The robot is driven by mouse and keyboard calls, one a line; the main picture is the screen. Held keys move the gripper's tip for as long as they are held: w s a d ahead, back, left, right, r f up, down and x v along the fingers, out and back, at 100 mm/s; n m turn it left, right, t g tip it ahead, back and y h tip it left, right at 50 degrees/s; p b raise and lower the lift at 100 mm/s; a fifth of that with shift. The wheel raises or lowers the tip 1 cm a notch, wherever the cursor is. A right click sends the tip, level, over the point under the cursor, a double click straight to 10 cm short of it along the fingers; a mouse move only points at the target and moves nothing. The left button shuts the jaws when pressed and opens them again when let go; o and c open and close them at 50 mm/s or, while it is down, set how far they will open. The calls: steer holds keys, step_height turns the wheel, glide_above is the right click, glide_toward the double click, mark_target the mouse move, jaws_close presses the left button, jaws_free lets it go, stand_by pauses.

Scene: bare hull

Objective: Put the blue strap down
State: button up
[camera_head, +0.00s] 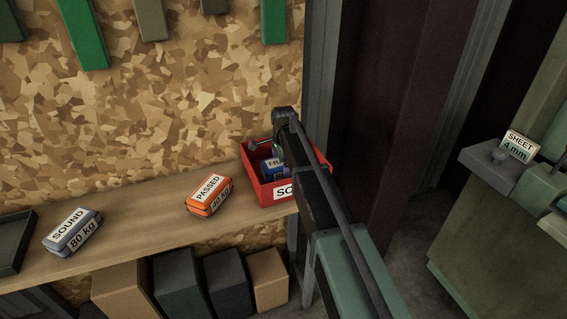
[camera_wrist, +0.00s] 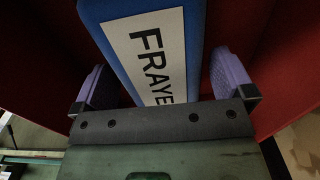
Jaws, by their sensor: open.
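The blue strap (camera_head: 268,174), a folded bundle with a white label starting "FR", lies in the red bin (camera_head: 263,195). My arm covers part of the strap and of the bin's label, which starts "SC". In the wrist view the blue strap (camera_wrist: 192,45) reads "FRAYE", the rest cut off, and sits between the two purple finger pads. My gripper (camera_wrist: 162,80) is open, one finger on each side of the strap, with dark gaps between pads and strap. Whether the strap rests on the bin floor cannot be seen.
On the wooden shelf (camera_head: 130,240) are an orange bundle (camera_head: 209,195) "PASSED 40 kg" and a grey bundle (camera_head: 72,232) "SOUND 80 kg". A dark tray (camera_head: 12,245) is at far left. Red bin walls (camera_wrist: 265,45) stand close around my gripper.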

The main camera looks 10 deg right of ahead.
step_height(320, 180, up, 11)
steer(key=p, duration=1)
steer(key=s+n, duration=1.6)
steer(key=s, duration=1.5)
steer(key=shift+f+b, duration=0.15)
steer(key=shift+b, duration=0.15)
